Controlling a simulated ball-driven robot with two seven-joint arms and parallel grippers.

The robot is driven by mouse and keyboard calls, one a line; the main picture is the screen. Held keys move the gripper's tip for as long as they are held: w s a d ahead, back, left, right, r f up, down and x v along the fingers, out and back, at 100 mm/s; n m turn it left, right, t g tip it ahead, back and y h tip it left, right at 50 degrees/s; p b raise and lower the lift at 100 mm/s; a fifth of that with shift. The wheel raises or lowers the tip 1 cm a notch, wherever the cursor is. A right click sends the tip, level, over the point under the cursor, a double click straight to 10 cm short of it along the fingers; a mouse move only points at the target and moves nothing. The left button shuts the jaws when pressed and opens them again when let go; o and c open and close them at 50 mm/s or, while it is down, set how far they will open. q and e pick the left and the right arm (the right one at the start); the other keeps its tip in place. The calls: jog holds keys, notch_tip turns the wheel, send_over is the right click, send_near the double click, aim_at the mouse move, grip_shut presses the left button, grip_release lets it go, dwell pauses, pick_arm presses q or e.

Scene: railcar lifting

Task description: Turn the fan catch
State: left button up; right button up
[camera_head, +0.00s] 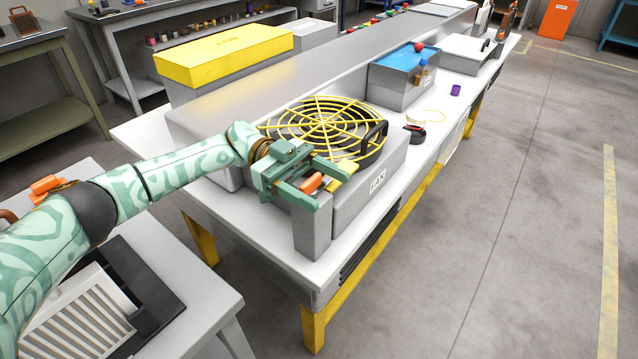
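The fan unit (377,184) is a grey box labelled FAN with a round yellow grille (322,121) on top and a black handle (375,138). The orange fan catch (312,182) is at the unit's near corner, beside a yellow piece (345,170). My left gripper (318,190) is at this corner, its green fingers apart on either side of the orange catch. I cannot tell whether the fingers touch the catch. The gripper hides part of the corner. My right gripper is not in view.
A blue-topped grey box (402,85) stands behind the fan on the white bench (262,236). A yellow box (224,55) is at the back left. The floor on the right is clear.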

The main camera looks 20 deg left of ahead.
pick_arm(q)
notch_tip(320, 180, up, 3)
jog(key=shift+r+p, duration=0.1)
jog(key=shift+p, duration=0.5)
jog(key=s+d+r+p, duration=0.3)
jog(key=s+r+p, duration=0.5)
jog(key=s, duration=0.5)
jog(key=shift+s+d+r, duration=0.25)
jog(key=shift+d+r, duration=0.05)
jog(key=shift+r, duration=0.55)
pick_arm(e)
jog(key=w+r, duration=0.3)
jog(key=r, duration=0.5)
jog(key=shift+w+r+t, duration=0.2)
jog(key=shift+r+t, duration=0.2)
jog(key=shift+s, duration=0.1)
